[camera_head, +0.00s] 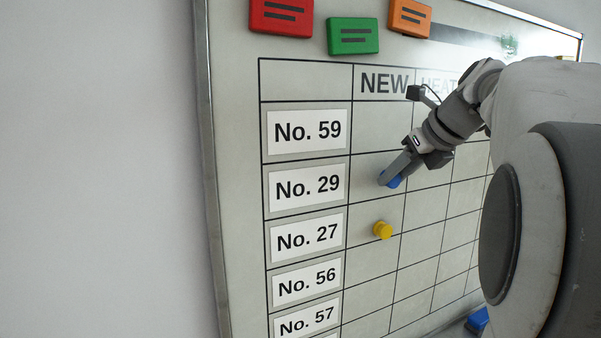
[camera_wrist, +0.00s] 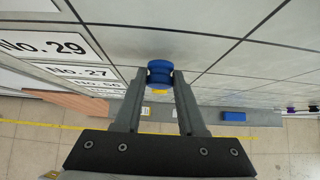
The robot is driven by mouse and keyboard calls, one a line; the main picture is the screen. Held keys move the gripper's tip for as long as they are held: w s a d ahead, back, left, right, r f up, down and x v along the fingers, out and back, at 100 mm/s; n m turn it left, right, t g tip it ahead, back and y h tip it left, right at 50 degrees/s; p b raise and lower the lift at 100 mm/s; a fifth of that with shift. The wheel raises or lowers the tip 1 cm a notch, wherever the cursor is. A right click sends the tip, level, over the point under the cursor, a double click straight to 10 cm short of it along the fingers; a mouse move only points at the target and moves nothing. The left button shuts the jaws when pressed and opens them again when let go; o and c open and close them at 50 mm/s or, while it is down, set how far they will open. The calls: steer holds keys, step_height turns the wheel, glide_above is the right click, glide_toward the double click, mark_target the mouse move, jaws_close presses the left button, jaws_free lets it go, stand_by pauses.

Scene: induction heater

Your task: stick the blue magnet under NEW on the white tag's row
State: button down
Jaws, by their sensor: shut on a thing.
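My gripper (camera_head: 388,180) is shut on the blue magnet (camera_head: 394,182). In the wrist view the round blue magnet (camera_wrist: 159,72) sits between the two fingertips (camera_wrist: 158,82). In the head view it appears over the NEW column, in the row of the No. 29 tag (camera_head: 307,184). I cannot tell whether it touches the whiteboard (camera_head: 237,140). The NEW heading (camera_head: 384,83) is at the top of that column. The row tags are all white with black numbers, including No. 59 (camera_head: 307,130) and No. 27 (camera_head: 306,236).
A yellow magnet (camera_head: 383,230) is stuck under NEW in the No. 27 row, just below my gripper. Red (camera_head: 281,16), green (camera_head: 353,37) and orange (camera_head: 409,17) blocks are along the board's top. A blue block (camera_wrist: 233,116) lies low at the right in the wrist view.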

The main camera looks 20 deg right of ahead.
steer(key=shift+w+a, duration=0.1)
steer(key=shift+w, duration=0.4)
steer(key=shift+w, duration=0.15)
steer(key=shift+c, duration=2.1)
jaws_free()
